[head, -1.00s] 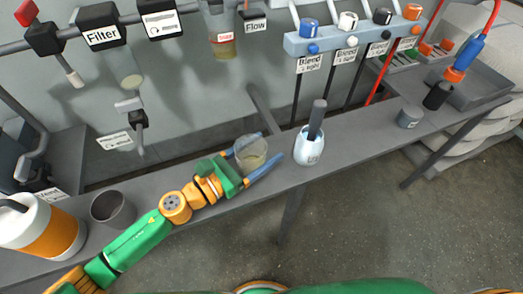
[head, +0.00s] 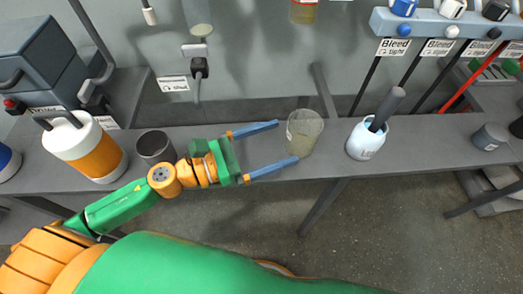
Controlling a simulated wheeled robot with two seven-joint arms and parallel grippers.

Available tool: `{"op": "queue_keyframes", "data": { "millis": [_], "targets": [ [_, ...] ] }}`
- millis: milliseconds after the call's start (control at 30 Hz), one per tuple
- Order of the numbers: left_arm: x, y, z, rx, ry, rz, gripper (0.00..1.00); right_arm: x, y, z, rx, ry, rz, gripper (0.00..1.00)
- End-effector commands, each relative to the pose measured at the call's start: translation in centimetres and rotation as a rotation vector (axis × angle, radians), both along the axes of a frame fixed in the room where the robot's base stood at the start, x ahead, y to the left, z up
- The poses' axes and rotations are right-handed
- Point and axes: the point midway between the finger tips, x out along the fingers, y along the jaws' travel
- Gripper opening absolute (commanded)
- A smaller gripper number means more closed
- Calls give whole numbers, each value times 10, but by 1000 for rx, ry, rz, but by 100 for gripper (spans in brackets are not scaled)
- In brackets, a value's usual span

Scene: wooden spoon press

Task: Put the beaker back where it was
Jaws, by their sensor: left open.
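The beaker (head: 304,132) is a clear cup with a pale yellowish content. It stands upright on the narrow grey shelf in the head view, left of the white mortar. My left gripper (head: 287,142) is open, with its two blue fingers pointing right toward the beaker. The fingertips end just short of the beaker's left side, and nothing is between them. My right gripper is not in view.
A white mortar (head: 366,141) with a grey pestle (head: 388,108) stands right of the beaker. A dark grey cup (head: 155,147) and an orange-and-white jug (head: 86,147) stand at left. A small grey pot (head: 490,136) is at far right. Bare shelf (head: 430,130) lies between mortar and pot.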

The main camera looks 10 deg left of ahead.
Motion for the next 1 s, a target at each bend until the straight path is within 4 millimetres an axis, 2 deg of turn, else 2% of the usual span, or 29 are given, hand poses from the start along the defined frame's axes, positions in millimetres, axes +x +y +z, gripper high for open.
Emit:
{"op": "queue_keyframes", "data": {
  "millis": [33,233,767,867,1000],
  "targets": [
    [-4,6,-6,-2,6,3,100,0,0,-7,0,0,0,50],
    [-14,21,-2,-1,3,2,100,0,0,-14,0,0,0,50],
    [-17,23,1,-1,0,1,100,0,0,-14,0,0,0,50],
    [-16,23,11,-1,0,1,100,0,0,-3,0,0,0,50],
    [-16,23,45,-1,0,1,100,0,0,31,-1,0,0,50]
  ]
}}
